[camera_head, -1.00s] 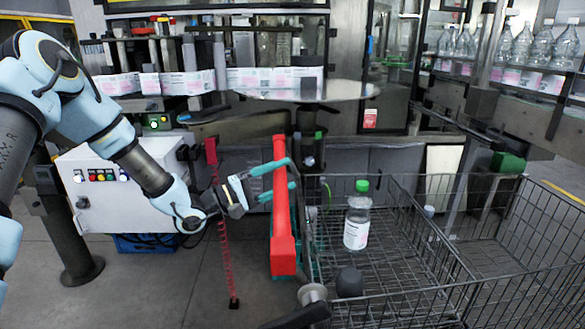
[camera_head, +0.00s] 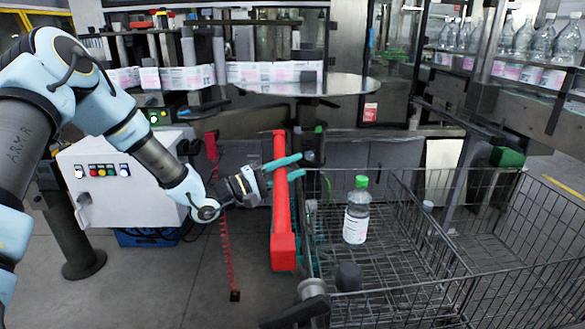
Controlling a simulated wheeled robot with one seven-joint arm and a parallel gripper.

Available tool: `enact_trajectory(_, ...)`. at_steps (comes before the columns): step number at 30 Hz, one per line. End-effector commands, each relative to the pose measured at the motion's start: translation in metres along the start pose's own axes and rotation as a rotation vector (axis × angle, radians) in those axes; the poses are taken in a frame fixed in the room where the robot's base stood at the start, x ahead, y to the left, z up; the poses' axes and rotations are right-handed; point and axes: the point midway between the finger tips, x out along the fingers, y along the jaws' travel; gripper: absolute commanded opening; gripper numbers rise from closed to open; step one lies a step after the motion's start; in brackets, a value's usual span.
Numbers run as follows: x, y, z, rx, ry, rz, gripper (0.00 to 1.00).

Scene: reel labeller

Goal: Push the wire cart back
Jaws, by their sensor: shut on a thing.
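The wire cart (camera_head: 440,289) is a dark mesh basket at the lower right, with a red handle bar (camera_head: 284,215) along its left side. My gripper (camera_head: 284,168) reaches in from the left with teal fingers, one on each side of the upper part of the red bar. It is shut on the bar. A clear bottle (camera_head: 356,224) with a green cap and white label stands upright in the cart. A dark round object (camera_head: 349,277) is near the cart's front left corner.
A labelling machine with a round steel table (camera_head: 305,85) stands behind. A white control box (camera_head: 118,180) and a blue crate (camera_head: 150,237) are at left. A red coiled cord (camera_head: 228,250) hangs left of the bar. Several bottles line the conveyor (camera_head: 510,40) at upper right.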

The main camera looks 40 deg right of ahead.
Motion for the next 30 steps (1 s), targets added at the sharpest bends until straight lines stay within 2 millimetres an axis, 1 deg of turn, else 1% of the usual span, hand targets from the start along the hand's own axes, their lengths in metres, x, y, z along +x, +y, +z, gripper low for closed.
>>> enact_trajectory(1, -0.0002, -0.0005, 0.0001, 0.000, 0.000, -0.001, 0.17)
enact_trajectory(6, -0.0003, -0.0006, 0.0001, 0.000, 0.000, -0.001, 0.00)
enact_trajectory(30, -0.0007, -0.0013, 0.0001, -0.001, 0.000, -0.003, 0.00)
